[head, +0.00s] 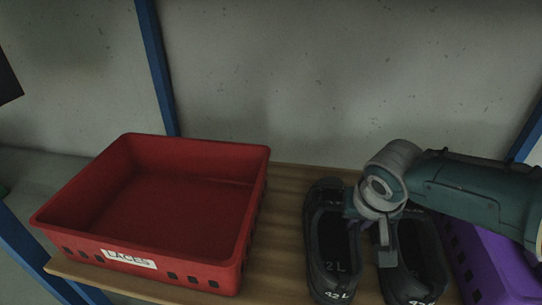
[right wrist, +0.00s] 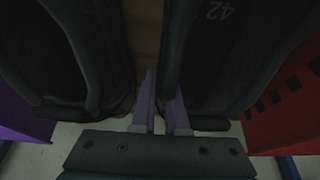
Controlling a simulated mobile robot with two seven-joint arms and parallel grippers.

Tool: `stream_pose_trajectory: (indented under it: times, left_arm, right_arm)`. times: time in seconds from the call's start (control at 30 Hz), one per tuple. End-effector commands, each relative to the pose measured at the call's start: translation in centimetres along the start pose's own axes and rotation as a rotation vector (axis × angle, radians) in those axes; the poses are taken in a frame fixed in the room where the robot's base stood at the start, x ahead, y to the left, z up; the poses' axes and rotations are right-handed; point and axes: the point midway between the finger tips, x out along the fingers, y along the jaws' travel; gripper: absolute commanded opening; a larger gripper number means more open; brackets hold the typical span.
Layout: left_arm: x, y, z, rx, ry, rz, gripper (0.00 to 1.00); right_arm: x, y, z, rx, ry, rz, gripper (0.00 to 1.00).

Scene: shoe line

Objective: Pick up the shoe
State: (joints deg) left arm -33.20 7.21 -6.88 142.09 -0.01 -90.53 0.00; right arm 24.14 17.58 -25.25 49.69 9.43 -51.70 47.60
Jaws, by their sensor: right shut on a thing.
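Two black shoes stand side by side on the wooden shelf board. The left shoe (head: 325,255) is marked "42 L" on its insole and heel; it shows at the right of the right wrist view (right wrist: 225,60). The right shoe (head: 415,262) is marked "42" and is partly hidden by my right arm; it shows at the left of the right wrist view (right wrist: 65,70). My right gripper (head: 368,230) points down, with its fingers (right wrist: 162,95) shut on the inner side wall of the left shoe. My left gripper is not in view.
A red crate (head: 135,258) labelled "LACES" stands left of the shoes and looks empty. A purple crate (head: 490,265) stands close to the right shoe. Blue posts (head: 157,70) and a grey wall are behind. Bare board (head: 285,225) lies between red crate and shoes.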

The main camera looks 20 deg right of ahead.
Motion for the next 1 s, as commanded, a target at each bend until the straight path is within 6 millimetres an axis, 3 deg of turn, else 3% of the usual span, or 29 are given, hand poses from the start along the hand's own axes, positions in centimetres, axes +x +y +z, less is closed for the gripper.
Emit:
stream_pose_trajectory:
  times: [1.0]
  left_arm:
    - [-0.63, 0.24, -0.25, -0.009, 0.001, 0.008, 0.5]
  right_arm:
    - [-0.69, -0.1, -0.35, 0.001, 0.002, -0.003, 0.0]
